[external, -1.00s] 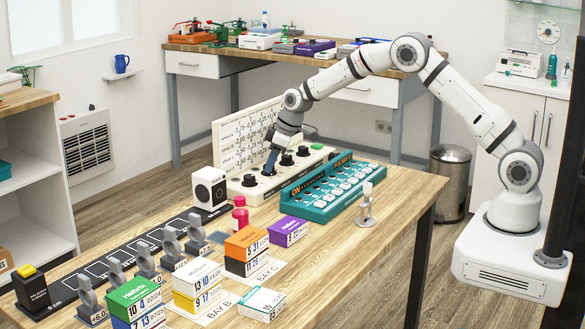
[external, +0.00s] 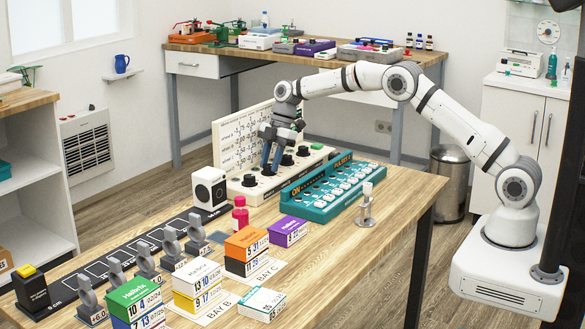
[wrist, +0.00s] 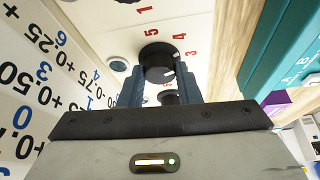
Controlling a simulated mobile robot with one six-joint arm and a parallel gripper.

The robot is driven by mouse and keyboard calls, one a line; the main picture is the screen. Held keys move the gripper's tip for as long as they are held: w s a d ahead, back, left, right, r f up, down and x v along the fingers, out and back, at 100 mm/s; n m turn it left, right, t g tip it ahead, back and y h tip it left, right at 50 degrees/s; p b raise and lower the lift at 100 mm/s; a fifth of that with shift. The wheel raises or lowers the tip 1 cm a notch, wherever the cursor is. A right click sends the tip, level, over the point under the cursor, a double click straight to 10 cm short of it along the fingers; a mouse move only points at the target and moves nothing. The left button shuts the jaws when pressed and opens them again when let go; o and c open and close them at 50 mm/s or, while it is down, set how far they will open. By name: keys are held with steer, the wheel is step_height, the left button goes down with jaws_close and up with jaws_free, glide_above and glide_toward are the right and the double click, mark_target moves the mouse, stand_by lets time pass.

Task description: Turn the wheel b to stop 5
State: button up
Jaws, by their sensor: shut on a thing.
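A cream panel (external: 240,194) with a row of black knobs stands at the back of the table. My gripper (external: 272,172) points down over the row, shut on one black knob near the row's left end. In the wrist view my gripper (wrist: 165,75) has a blue finger on each side of this black wheel (wrist: 157,60). I cannot read a letter that names the wheel.
A teal switch box (external: 330,190) stands close in front of the panel. A white printed board (external: 240,142) rises behind it. Another knob (wrist: 170,97) is close to my fingers.

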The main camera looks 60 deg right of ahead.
steer(key=shift+w+n+g+p, duration=0.1)
steer(key=shift+n+g+p, duration=0.45)
steer(key=shift+n, duration=0.65)
steer(key=o, duration=1)
steer(key=shift+c, duration=0.2)
steer(key=v, duration=0.7)
steer(key=shift+d+r, duration=0.2)
steer(key=shift+r, duration=0.2)
